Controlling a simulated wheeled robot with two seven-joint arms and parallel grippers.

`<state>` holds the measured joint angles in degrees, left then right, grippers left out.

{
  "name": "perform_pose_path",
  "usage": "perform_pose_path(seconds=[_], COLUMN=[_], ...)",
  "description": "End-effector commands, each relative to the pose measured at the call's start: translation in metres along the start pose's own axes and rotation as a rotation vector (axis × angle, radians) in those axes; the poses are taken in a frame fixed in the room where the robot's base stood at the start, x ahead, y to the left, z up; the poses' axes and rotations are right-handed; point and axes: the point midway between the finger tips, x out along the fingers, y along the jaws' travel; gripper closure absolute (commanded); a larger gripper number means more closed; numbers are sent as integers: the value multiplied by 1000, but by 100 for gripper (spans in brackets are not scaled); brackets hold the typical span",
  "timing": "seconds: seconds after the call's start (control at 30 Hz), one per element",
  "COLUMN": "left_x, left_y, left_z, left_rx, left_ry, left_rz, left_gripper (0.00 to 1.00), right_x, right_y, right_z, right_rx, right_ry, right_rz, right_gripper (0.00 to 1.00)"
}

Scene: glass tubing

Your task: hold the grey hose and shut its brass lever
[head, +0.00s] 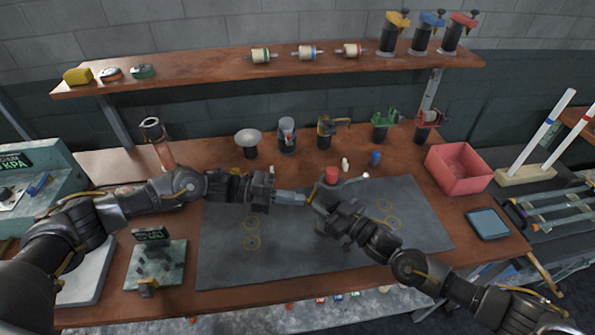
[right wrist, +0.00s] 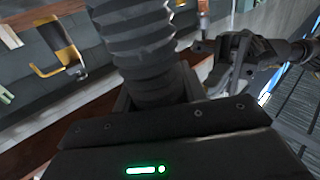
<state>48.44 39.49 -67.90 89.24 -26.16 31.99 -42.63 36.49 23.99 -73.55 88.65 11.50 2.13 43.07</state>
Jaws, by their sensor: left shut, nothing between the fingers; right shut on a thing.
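My right gripper (head: 322,205) is shut on the grey hose, a dark ribbed tube (right wrist: 140,40) that rises from between the fingers in the right wrist view. In the head view a red cap (head: 332,174) shows just above this gripper; most of the hose is hidden behind it. A small brass-coloured piece (head: 311,195), perhaps the lever, shows left of the right gripper. My left gripper (head: 303,198) is shut and empty, its pale fingertips pointing right, close to the brass piece. I cannot tell whether they touch. The left gripper also shows in the right wrist view (right wrist: 240,65).
A dark mat (head: 290,255) with yellow rings lies below both grippers. Several small stands, one with a brass-coloured top (head: 326,126), line the table's back. A red bin (head: 460,168) and dark tablet (head: 487,223) are at right. A shelf (head: 220,66) hangs above.

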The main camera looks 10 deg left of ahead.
Motion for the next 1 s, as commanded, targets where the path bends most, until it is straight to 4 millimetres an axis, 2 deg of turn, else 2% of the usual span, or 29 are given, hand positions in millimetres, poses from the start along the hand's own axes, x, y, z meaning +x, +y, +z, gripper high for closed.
perform_pose_path(seconds=[0.17,0.27,0.4,0.7,0.8,1.0], left_x=[-4,-14,-40,-104,-119,-136], left_y=[1,-1,-5,-7,-8,-9], left_z=[-2,-4,-11,-10,-11,-11], left_rx=[-3,-3,0,0,-1,-1], left_ry=[1,-1,-2,-3,-2,-1], left_rz=[3,3,2,2,2,1], left_gripper=[100,100,100,100,100,100], right_x=[0,0,0,0,0,0], right_y=[0,0,0,0,0,0], right_z=[0,0,1,1,1,0], right_rx=[1,1,1,1,1,1], right_ry=[-1,-1,-1,-1,-1,-1], right_rz=[0,0,0,0,0,0], right_gripper=[92,92,92,92,92,92])
